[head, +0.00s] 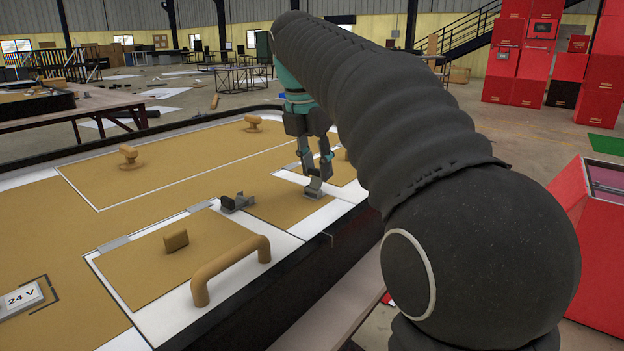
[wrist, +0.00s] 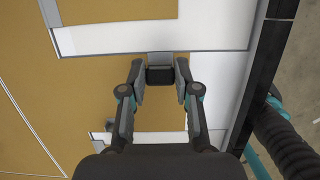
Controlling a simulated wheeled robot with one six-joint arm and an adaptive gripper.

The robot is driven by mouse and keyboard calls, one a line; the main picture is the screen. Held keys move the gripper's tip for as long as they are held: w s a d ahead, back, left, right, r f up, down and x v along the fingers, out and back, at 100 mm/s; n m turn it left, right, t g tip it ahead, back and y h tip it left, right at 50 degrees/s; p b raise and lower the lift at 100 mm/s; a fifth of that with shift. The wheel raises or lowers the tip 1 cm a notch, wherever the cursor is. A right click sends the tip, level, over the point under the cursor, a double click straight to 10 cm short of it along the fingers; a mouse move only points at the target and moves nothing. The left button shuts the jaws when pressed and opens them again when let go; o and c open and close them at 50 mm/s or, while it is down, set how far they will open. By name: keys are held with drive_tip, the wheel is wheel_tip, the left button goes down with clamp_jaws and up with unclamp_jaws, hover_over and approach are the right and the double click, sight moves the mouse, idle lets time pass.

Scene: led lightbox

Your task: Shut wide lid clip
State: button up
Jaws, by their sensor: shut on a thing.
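A grey lid clip (head: 314,188) stands near the board's right edge, with its upper part raised. My gripper (head: 317,168) points down over it, its fingertips closed about the clip's raised part. In the wrist view my gripper (wrist: 160,73) has its two fingertips on either side of the dark clip part (wrist: 160,75). A lighter grey piece of the clip lies just beyond, against a white strip. I cannot tell from size which one is the wide clip.
A tan handle (head: 232,266) rises at the board's front edge, with a tan knob (head: 176,241) behind it. More knobs (head: 130,157) stand farther back. A 24 V block (head: 20,300) is at the left. Red boxes (head: 516,60) stand at back right.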

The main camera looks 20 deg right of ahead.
drive_tip(key=shift+w+d, duration=0.1)
drive_tip(key=shift+d, duration=0.05)
drive_tip(key=shift+w+d+f+p, duration=0.2)
drive_tip(key=shift+w+d+p, duration=0.05)
drive_tip(key=shift+d+p, duration=0.1)
drive_tip(key=shift+f, duration=0.1)
drive_tip(key=shift+w+d+f, duration=0.25)
drive_tip(key=shift+d, duration=0.1)
drive_tip(key=shift+d+f+p, duration=0.1)
drive_tip(key=shift+p, duration=0.2)
drive_tip(key=shift+w+d+f, duration=0.1)
drive_tip(key=shift+w, duration=0.05)
drive_tip(key=shift+w+d+f, duration=0.1)
drive_tip(key=shift+f, duration=0.1)
idle(0.5)
